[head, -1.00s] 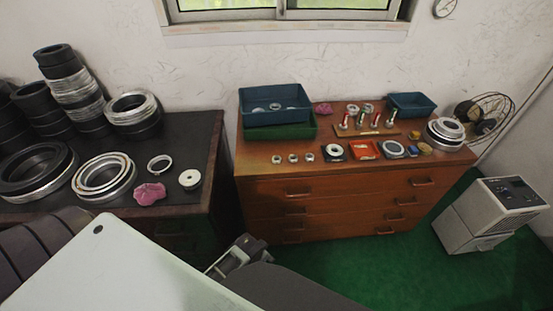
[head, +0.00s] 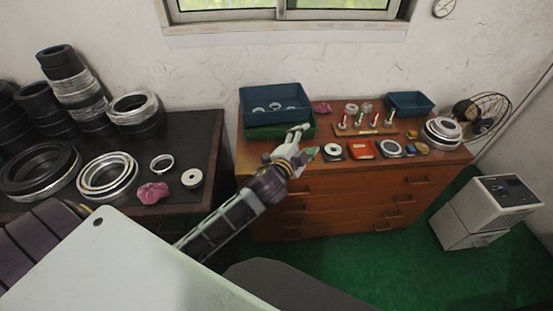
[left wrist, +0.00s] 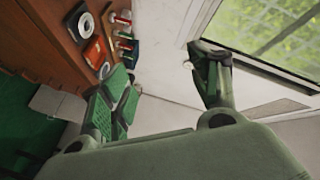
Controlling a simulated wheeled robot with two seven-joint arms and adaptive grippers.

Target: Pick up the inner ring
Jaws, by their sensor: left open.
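I cannot tell which ring is the inner ring. A white ring on a dark square pad (head: 333,151) lies at the front of the wooden dresser (head: 330,190); it also shows in the left wrist view (left wrist: 83,25). Small silver rings lie in the blue tray (head: 275,92) on the dresser. The small rings seen earlier along the dresser's front left are hidden behind my left arm. My left gripper (head: 304,142) is open and empty above the dresser's front, left of the white ring; its spread fingers show in the left wrist view (left wrist: 160,85). My right gripper is out of view.
A red packet (head: 361,149), a grey-blue ring (head: 390,148) and stacked rings (head: 443,132) line the dresser's front and right. A board with upright pins (head: 366,127) stands behind. The dark table (head: 200,140) at left holds large rings and a pink cloth (head: 152,193).

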